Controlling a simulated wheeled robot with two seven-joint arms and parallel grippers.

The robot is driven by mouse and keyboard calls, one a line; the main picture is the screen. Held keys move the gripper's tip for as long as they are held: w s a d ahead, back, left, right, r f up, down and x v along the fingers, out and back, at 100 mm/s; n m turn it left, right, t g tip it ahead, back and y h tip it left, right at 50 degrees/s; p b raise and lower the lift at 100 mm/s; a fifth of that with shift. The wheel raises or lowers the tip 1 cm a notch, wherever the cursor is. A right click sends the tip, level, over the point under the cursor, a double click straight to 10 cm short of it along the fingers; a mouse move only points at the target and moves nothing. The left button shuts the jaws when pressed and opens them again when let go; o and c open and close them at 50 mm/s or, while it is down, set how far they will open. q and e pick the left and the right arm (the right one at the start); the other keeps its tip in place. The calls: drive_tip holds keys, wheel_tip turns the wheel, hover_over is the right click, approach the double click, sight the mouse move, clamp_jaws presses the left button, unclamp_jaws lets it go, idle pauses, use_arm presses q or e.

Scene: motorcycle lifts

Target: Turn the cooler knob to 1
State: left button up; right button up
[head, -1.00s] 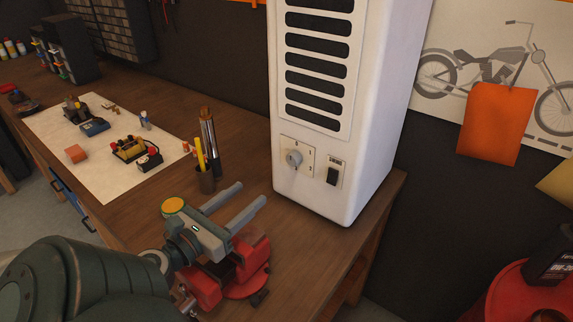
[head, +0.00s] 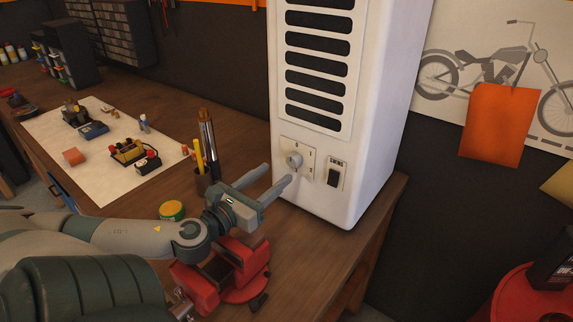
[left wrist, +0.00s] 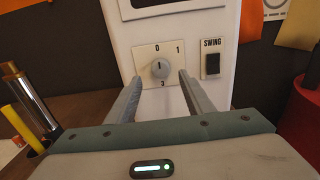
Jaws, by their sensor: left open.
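The white cooler (head: 380,130) stands on the wooden bench. Its round grey knob (head: 294,160) sits on a square dial plate low on the front face; the knob also shows in the left wrist view (left wrist: 160,69). The plate shows a 0 at the top and a 1 at the upper right; the knob's mark looks roughly upright, toward 0. My left gripper (head: 280,178) is open and points at the knob. In the left wrist view its fingers (left wrist: 157,88) lie on either side below the knob, apart from it. My right gripper is not in view.
A black SWING switch (head: 334,177) sits right of the knob. A red vise (head: 235,272) is below my left gripper. A cup with pens (head: 204,180) stands left of the gripper. A paper sheet with parts (head: 90,165) lies on the bench.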

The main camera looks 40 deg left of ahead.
sight(291, 161)
use_arm(q)
drive_tip(key=shift+w+a+p, duration=0.2)
drive_tip(key=shift+w+p, duration=0.1)
drive_tip(key=shift+w, duration=1.3)
drive_tip(key=shift+w+a+p, duration=0.2)
drive_tip(key=shift+w+p, duration=0.05)
drive_tip(key=shift+w, duration=1.35)
drive_tip(key=shift+c, duration=0.6)
drive_tip(key=c, duration=0.9)
